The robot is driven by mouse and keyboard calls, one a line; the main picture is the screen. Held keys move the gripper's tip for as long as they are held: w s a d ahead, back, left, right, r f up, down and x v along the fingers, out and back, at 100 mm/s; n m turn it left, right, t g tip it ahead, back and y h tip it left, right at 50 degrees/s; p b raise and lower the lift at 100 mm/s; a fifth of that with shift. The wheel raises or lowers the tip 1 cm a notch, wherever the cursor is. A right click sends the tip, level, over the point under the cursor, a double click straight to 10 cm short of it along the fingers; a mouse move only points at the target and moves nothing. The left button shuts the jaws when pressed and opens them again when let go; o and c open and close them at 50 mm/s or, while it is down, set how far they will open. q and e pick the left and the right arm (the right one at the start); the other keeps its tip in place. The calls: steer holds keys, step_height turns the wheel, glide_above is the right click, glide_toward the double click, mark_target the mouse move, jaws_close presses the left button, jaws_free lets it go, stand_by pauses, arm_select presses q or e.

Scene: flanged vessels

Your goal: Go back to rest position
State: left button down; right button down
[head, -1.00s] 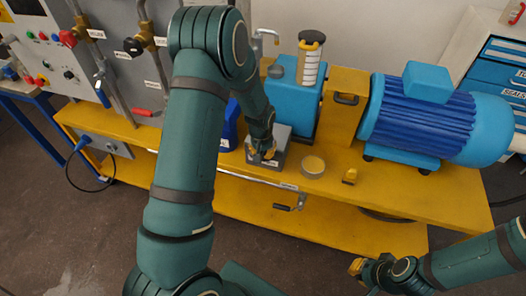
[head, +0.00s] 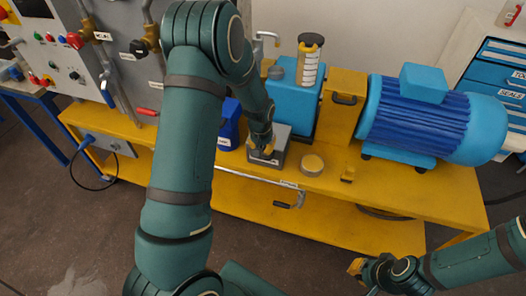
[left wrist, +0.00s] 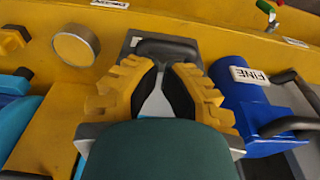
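My left gripper (head: 262,150) hangs down at the small grey box (head: 277,158) on the yellow bench, beside the blue container. In the left wrist view the yellow, dark-padded fingers of my left gripper (left wrist: 165,75) lean toward each other with a narrow gap between the tips. The grey box (left wrist: 133,40) and a dark part of it lie beyond them. I see nothing clasped in the gap, but contact with the box is unclear. My right gripper (head: 357,267) is in front of the bench at lower right, and its finger opening is too small to judge.
The yellow bench (head: 390,190) carries a blue motor (head: 430,118), a round tin (head: 312,164) and a small yellow block (head: 347,174). A blue container (head: 229,125) labelled FINE in the wrist view stands left of the grey box. Open floor lies in front.

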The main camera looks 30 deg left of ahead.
arm_select(q)
step_height(320, 180, up, 9)
steer(key=s+p, duration=0.1)
steer(key=shift+s+d+f, duration=0.15)
steer(key=s+d+f+h, duration=0.2)
steer(key=s+d+f, duration=0.5)
steer(key=d, duration=0.3)
steer(key=s+d+f+m+h, duration=0.1)
steer(key=s+d+f+h, duration=0.1)
steer(key=s+d+f, duration=0.6)
steer(key=s+d, duration=0.2)
steer(key=d, duration=0.1)
steer(key=shift+d, duration=0.3)
